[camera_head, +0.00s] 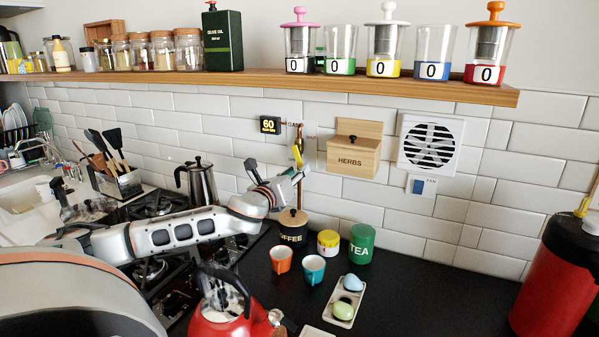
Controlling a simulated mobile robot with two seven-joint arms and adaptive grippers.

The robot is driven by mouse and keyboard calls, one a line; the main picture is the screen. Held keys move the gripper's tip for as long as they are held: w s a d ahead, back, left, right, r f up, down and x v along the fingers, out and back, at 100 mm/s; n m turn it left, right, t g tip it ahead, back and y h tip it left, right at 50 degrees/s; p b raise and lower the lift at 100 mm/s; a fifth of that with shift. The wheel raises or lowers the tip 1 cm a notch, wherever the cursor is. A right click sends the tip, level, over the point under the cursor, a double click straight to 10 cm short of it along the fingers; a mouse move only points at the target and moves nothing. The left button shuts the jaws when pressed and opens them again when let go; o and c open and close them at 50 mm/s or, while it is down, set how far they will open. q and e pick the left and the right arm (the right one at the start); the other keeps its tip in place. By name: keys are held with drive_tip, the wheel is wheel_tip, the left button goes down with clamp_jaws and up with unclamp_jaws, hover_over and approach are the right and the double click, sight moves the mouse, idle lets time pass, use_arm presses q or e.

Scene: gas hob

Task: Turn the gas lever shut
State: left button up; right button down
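The gas lever (297,156) is a small yellow handle on a copper pipe on the tiled wall, below a small "GAS" label. It looks close to upright, with a slight tilt. My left gripper (277,170) is just below and left of the lever, in front of the wall. Its dark fingers look spread apart, with nothing visible between them. The right finger is close to the lever's lower end; I cannot tell whether they touch. My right gripper is not in view.
A black "60" display (270,125) and a wooden HERBS box (353,157) flank the pipe. A coffee jar (293,228) stands below my gripper. A moka pot (199,183) and red kettle (222,308) are near my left arm. A loaded shelf (400,89) runs above.

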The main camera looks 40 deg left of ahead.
use_arm(q)
drive_tip(key=shift+x, duration=1.05)
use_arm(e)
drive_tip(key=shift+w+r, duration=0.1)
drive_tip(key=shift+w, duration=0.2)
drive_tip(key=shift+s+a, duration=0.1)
use_arm(q)
clamp_jaws()
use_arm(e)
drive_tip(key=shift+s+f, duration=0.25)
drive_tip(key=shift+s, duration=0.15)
